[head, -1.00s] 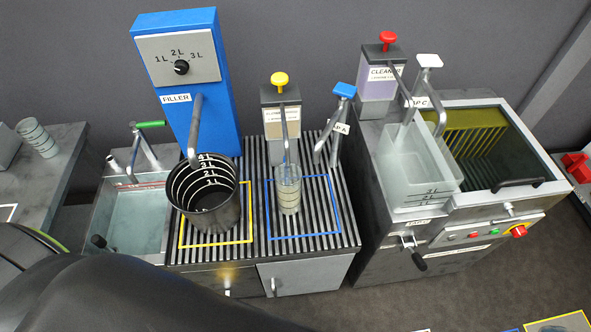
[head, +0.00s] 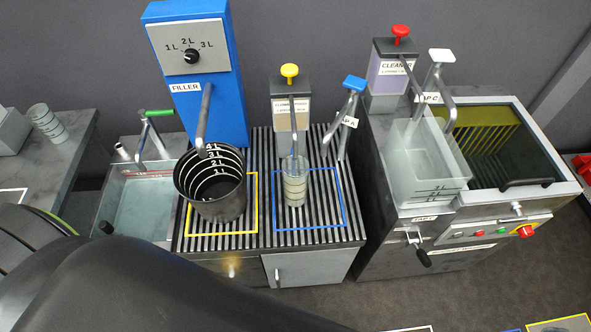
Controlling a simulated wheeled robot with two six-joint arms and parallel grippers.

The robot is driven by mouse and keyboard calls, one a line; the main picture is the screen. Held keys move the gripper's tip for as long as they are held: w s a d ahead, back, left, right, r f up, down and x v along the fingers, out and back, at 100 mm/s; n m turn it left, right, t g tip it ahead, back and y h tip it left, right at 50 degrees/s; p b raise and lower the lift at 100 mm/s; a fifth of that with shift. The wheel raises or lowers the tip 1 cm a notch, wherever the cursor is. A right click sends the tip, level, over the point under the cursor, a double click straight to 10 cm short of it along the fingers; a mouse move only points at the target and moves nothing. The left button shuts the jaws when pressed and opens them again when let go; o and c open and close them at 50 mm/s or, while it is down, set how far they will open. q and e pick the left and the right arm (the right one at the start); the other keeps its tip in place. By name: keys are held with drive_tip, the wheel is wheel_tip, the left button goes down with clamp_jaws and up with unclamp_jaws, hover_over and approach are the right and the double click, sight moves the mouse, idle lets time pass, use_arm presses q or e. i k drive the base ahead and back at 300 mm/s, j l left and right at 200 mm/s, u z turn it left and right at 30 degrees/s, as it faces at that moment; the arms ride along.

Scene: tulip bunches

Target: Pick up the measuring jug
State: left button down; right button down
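No vessel is labelled as the measuring jug, so I cannot tell for sure which one it is. A clear graduated cylinder (head: 295,186) stands upright inside the blue square on the slatted rack, under the yellow-topped dispenser. A similar clear graduated vessel (head: 46,122) stands on the grey side table at the far left. A dark bucket (head: 212,188) with white litre marks up to 4L stands in the yellow square under the filler spout. Neither of my grippers shows. A large dark part of mine covers the lower left.
The blue filler (head: 200,75) stands behind the bucket. A sink (head: 135,205) with a green-handled tap is left of the rack (head: 262,150). Tap A (head: 345,125) is right of the cylinder. A clear tank (head: 420,165) and a yellow-backed basin (head: 500,150) stand at the right.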

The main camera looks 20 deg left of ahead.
sight(294, 171)
drive_tip(key=u, duration=2.05)
drive_tip(key=z, duration=1.4)
drive_tip(key=k+l+z, duration=0.65)
drive_tip(key=i+l, duration=0.05)
drive_tip(key=i, duration=0.05)
